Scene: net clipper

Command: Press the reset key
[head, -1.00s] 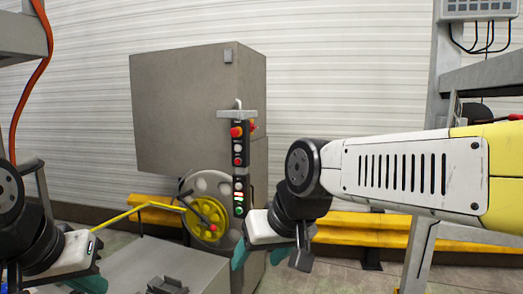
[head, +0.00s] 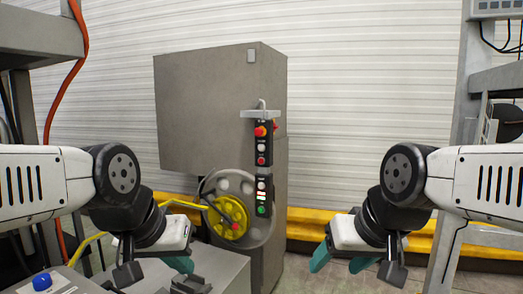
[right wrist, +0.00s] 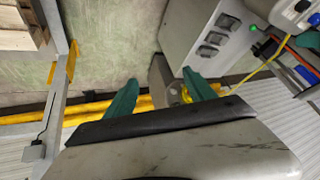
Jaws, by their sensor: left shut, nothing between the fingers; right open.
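A black control panel (head: 262,145) hangs on a bracket beside the grey cabinet. Its upper box carries a red mushroom button (head: 260,131), a white button and a red button. Its lower box (head: 263,195) carries a white key, small lit labels and a green button. The labels are too small to tell which is the reset key. My right gripper (head: 341,261) is open and empty, below and right of the panel, apart from it. Its spread teal fingers show in the right wrist view (right wrist: 161,94). My left gripper (head: 179,265) is shut and empty, below and left of the panel.
A grey wheel with a yellow hub (head: 231,216) stands just left of the lower box. The grey cabinet (head: 205,110) is behind. A blue knob (head: 41,282) sits on a surface at lower left. A yellow barrier (head: 305,222) runs along the wall. Space right of the panel is clear.

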